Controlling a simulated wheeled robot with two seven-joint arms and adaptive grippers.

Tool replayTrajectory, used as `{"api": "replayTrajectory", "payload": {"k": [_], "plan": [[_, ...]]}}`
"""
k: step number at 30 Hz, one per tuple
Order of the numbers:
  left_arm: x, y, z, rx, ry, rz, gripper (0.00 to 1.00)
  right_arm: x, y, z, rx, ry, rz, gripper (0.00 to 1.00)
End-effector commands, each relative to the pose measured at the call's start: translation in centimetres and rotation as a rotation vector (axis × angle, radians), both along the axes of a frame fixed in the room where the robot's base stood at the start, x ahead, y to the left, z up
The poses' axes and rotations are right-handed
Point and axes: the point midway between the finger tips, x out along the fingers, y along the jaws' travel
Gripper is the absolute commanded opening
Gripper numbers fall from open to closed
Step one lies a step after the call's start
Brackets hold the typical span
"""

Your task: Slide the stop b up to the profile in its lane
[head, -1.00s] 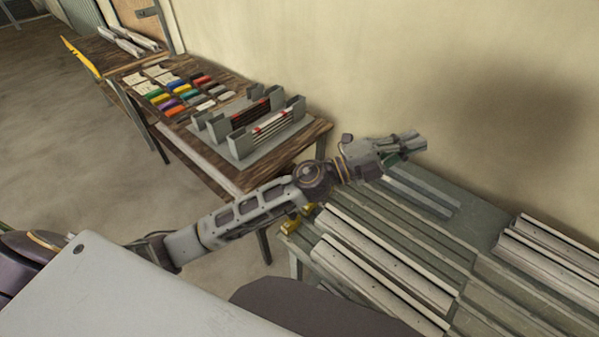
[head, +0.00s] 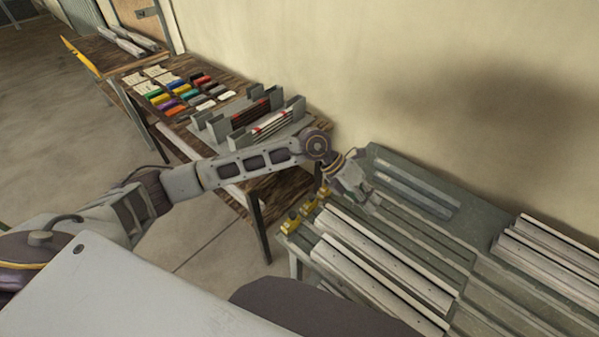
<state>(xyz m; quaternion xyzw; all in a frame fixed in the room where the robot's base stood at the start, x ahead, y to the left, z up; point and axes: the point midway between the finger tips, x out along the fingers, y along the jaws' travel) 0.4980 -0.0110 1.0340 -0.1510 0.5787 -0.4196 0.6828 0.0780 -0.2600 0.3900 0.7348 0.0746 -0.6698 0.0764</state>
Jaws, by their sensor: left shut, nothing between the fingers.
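Small yellow stops sit at the left end of the green clamp bench (head: 478,285), one (head: 291,222) nearer and another (head: 308,205) farther. A third yellow bit shows close to my wrist. I cannot tell which is stop b. Long pale profiles (head: 385,284) lie in the bench lanes, to the right of the stops. My left gripper (head: 371,205) is shut and empty, pointing down over the far left part of the bench, right of the stops. It hides part of the lane behind it. My right gripper is out of view.
More pale profiles (head: 560,262) lie at the bench's right. Grey bars (head: 418,190) lie at its back by the wall. A wooden table (head: 264,185) with grey racks (head: 221,127) and coloured blocks stands left, under my left forearm.

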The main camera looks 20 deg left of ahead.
Motion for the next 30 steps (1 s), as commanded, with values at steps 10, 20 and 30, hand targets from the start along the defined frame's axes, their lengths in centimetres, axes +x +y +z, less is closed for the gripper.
{"api": "replayTrajectory", "payload": {"k": [10,20,30], "plan": [[3.8,12.3,-4.1,0.5,-0.018,0.002,0.0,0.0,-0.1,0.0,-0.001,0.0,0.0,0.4],[6.0,21.6,-3.9,0.821,0.002,0.061,0.0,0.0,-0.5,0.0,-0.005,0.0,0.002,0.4],[6.1,22.4,-3.8,0.848,0.006,0.067,0.0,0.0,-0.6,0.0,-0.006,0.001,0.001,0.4]]}}
